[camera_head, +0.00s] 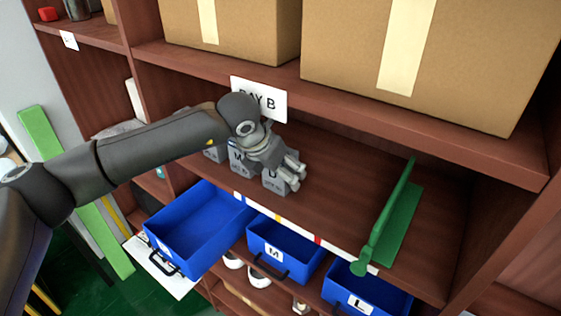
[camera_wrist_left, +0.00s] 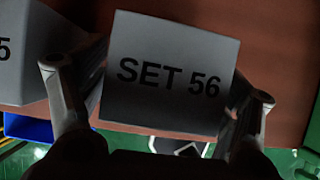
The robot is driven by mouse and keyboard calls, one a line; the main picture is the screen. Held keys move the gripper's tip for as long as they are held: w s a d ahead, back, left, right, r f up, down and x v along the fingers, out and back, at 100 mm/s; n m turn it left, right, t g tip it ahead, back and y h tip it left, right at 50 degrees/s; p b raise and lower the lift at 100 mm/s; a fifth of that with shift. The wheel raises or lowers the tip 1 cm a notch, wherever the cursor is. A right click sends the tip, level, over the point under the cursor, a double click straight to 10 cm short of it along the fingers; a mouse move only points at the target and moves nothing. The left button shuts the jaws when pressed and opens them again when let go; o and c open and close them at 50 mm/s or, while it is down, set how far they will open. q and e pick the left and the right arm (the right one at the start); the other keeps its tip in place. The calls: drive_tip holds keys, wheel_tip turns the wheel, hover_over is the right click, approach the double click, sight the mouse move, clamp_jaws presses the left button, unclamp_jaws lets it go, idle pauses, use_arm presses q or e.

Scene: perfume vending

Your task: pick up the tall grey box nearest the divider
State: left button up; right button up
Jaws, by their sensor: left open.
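Several grey boxes stand in a row on the shelf labelled BAY B. The grey box nearest the green divider (camera_head: 391,225) is at the right end of the row (camera_head: 275,183), partly hidden by my gripper. In the left wrist view this box (camera_wrist_left: 170,72) shows "SET 56" and fills the middle. My left gripper (camera_head: 296,181) is over that box and open, with a finger at either side of it in the wrist view (camera_wrist_left: 158,88). I cannot tell whether the fingers touch it. Another grey box (camera_wrist_left: 22,60) stands close to its left. My right gripper is not in view.
Blue drawers hang below the shelf; the left one (camera_head: 178,219) is pulled out, and the ones marked M (camera_head: 300,268) and L (camera_head: 390,303) are beside it. Cardboard boxes (camera_head: 245,30) sit on the shelf above. The shelf between box and divider is bare.

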use_arm(q)
drive_tip(key=shift+f, duration=0.1)
drive_tip(key=c, duration=1.1)
drive_tip(key=shift+c, duration=0.2)
